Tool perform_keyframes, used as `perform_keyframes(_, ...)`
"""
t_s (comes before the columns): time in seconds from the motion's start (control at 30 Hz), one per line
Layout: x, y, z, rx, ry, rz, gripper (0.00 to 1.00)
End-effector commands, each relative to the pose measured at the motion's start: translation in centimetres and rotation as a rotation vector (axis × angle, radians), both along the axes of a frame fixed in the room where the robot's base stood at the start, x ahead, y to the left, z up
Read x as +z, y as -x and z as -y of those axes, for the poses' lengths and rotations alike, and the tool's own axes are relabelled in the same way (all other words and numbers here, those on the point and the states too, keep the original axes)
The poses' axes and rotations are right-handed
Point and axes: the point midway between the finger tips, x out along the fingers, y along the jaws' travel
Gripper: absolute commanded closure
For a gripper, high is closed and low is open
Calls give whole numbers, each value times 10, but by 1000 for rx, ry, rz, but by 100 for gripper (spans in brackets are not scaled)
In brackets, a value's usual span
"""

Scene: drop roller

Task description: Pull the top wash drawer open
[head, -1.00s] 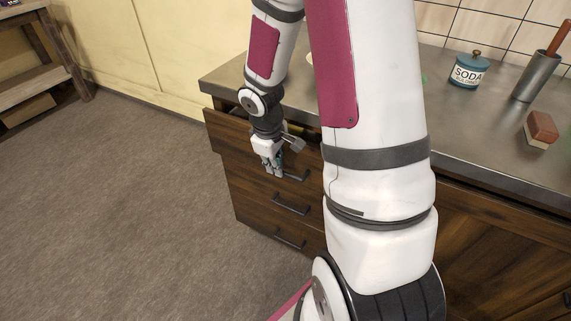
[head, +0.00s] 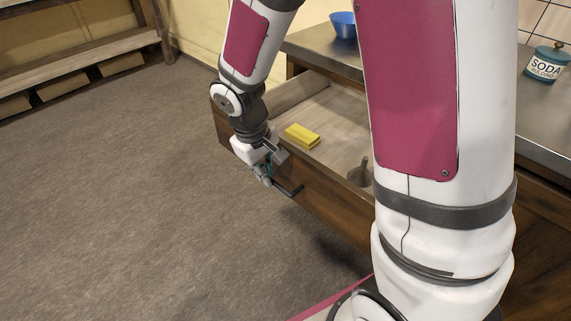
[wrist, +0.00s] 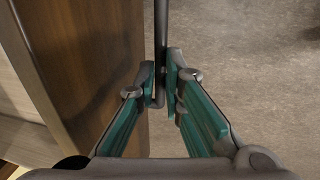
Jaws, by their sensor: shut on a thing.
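The top wash drawer (head: 318,203) stands pulled well out from the cabinet in the head view. Its pale inside shows, and its dark wood front shows in the wrist view (wrist: 95,70). A dark bar handle (head: 289,189) sits on the front. My gripper (head: 268,174) is at the left part of this handle. In the wrist view my gripper (wrist: 160,88) has its two teal-padded fingers closed around the handle bar (wrist: 160,45). My arm hides the right part of the drawer.
A yellow block (head: 302,136) and a dark object (head: 360,171) lie in the drawer. A blue bowl (head: 343,25) and a soda tin (head: 547,62) stand on the counter (head: 320,50). The floor (head: 130,200) at left is clear.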

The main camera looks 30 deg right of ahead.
Motion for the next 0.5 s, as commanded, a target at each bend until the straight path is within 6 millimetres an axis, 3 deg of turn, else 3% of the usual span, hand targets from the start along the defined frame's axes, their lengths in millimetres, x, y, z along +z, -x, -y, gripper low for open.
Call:
perform_keyframes(0.2,-1,10,-31,4,-1,1,100)
perform_keyframes(0.5,0,16,-44,0,-2,1,100)
